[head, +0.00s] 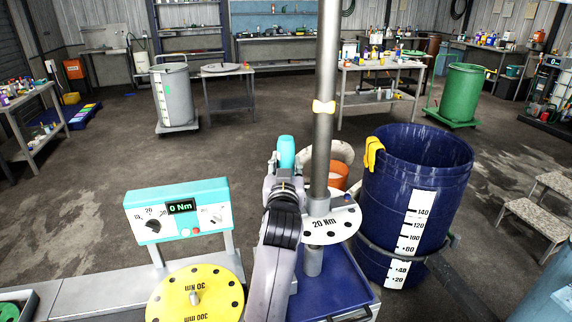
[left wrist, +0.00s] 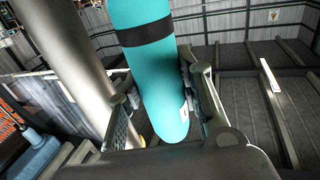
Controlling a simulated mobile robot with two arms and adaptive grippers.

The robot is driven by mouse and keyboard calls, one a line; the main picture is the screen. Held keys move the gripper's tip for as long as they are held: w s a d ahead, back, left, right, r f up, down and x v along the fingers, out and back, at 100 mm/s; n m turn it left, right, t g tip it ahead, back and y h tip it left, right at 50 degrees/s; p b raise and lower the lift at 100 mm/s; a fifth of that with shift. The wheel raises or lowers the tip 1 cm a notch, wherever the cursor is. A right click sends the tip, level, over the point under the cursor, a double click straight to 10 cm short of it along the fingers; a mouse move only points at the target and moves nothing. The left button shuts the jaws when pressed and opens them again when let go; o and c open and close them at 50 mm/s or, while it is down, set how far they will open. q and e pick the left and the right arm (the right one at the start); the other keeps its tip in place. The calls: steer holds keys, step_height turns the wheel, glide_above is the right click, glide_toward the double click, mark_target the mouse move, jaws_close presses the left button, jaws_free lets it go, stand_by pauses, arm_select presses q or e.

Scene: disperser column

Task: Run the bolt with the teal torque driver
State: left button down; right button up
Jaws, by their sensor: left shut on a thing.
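The teal torque driver (head: 287,152) stands roughly upright in my left gripper (head: 285,178), left of the steel column (head: 325,110). In the left wrist view the teal driver (left wrist: 155,75), with a dark band, sits between the two fingers, which are shut on it. A white disc marked 20 Nm (head: 327,223), with dark holes round its rim, surrounds the column. A teal-and-white control box (head: 180,210) at left shows 0 Nm. I cannot make out the bolt; my arm hides part of the disc's left side. My right gripper is out of view.
A yellow disc (head: 195,295) with holes lies at front left. A blue cart (head: 335,285) is under the white disc. A large blue barrel (head: 415,185) with yellow gloves stands close on the right, and an orange bucket (head: 338,175) behind the column. Floor beyond is open.

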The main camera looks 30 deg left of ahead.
mark_target(286, 149)
arm_select(q)
steer(key=shift+f, duration=0.3)
stand_by(0.4)
steer(key=shift+f, duration=0.25)
steer(key=shift+r+p, duration=0.8)
steer(key=shift+r, duration=0.15)
steer(key=shift+r+p, duration=1.85)
steer(key=shift+r, duration=0.45)
